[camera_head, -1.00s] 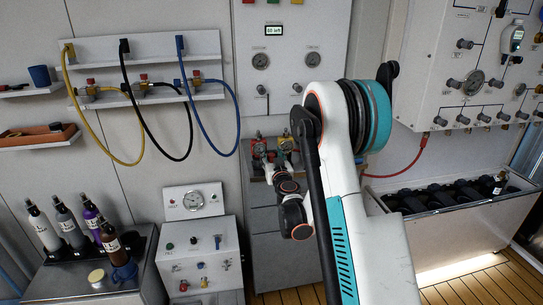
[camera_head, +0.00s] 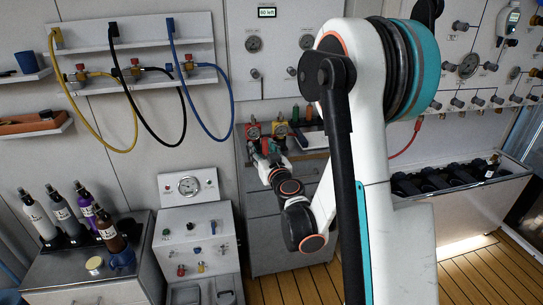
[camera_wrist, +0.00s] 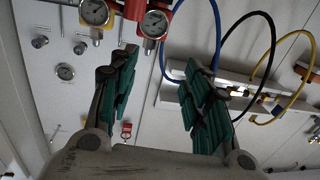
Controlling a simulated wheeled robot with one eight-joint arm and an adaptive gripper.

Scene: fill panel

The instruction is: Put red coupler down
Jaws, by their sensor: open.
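My gripper (camera_head: 264,147) is over the front of the grey cabinet in the head view. In the wrist view its two green-padded fingers (camera_wrist: 160,92) stand wide apart with nothing between them. A red fitting with a round gauge (camera_head: 253,131) stands on the cabinet top, just behind the fingertips in the head view. Red fitting parts with two gauges (camera_wrist: 155,24) also show at the top edge of the wrist view, beyond the fingers. I cannot tell for sure which red part is the coupler, or whether a finger touches it.
A yellow fitting (camera_head: 281,130) stands beside the red one, with a tray (camera_head: 310,140) to its right. A wall shelf (camera_head: 135,80) with yellow, black and blue hoses is at the left. A gauge box (camera_head: 190,225) and bottles (camera_head: 105,230) stand front left.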

